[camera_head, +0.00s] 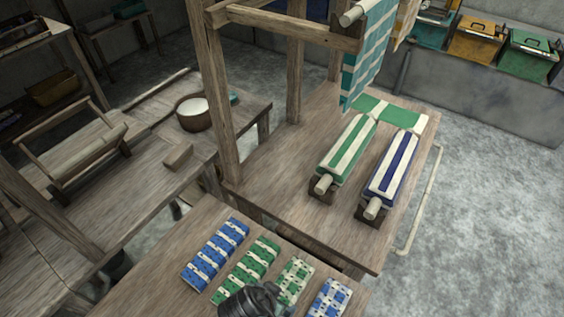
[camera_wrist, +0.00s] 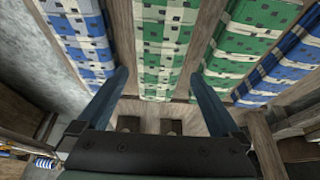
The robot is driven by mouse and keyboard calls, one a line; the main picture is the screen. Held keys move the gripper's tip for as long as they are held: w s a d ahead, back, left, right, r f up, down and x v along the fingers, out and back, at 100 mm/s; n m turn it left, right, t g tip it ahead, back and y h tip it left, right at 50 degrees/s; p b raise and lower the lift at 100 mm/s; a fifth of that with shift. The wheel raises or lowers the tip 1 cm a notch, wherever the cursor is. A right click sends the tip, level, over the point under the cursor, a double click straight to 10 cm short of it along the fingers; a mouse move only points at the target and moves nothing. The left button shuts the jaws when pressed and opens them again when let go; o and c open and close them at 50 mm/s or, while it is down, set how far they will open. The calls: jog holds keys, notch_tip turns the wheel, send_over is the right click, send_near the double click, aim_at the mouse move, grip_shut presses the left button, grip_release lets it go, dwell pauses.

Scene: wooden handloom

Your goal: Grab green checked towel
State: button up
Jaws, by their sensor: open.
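The green checked towel (camera_head: 295,278) is a folded green and cream bundle on the near wooden table, third from the left in the head view. In the wrist view the same towel (camera_wrist: 162,45) runs up the middle, between my two fingers. My gripper (camera_wrist: 158,75) is open, its fingers apart on either side of the towel in the picture, with nothing held. In the head view my dark wrist covers part of the table beside the towel's lower left. I cannot tell how high the fingertips are above the towel.
A green striped towel (camera_head: 247,268) and a blue striped towel (camera_head: 215,254) lie left of it in the head view, and a blue checked towel (camera_head: 330,298) lies right. A wooden post (camera_head: 217,100) and a table with two striped rolls (camera_head: 347,150) stand behind.

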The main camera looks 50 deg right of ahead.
aim_at(282, 296)
jog(key=shift+x, duration=2.55)
jog(key=shift+d, duration=0.1)
jog(key=c, duration=1.1)
